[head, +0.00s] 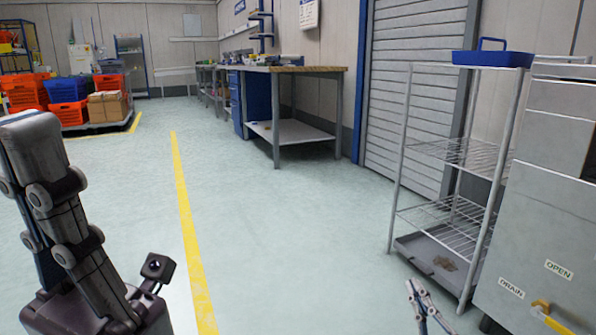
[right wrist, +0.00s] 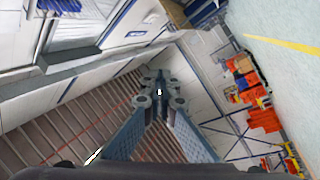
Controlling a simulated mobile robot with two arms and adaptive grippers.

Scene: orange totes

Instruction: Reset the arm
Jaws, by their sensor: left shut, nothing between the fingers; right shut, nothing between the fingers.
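My left gripper (head: 28,125) stands large and close at the left of the head view, pointing upward. Its fingers are together with nothing between them, and a small dark camera sits beside its base. My right gripper (head: 413,288) shows only in part at the bottom edge, right of the middle, in front of the wire shelf. It also shows in the right wrist view (right wrist: 160,92), where its fingers come together and hold nothing. Most of my right arm is outside the head view.
A metal wire shelf (head: 402,150) with a blue tray (head: 492,58) on top stands at the right, beside a grey cabinet (head: 545,220). A workbench (head: 300,69) stands further back. Orange and blue totes (head: 66,90) are at the far left. The middle floor is clear.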

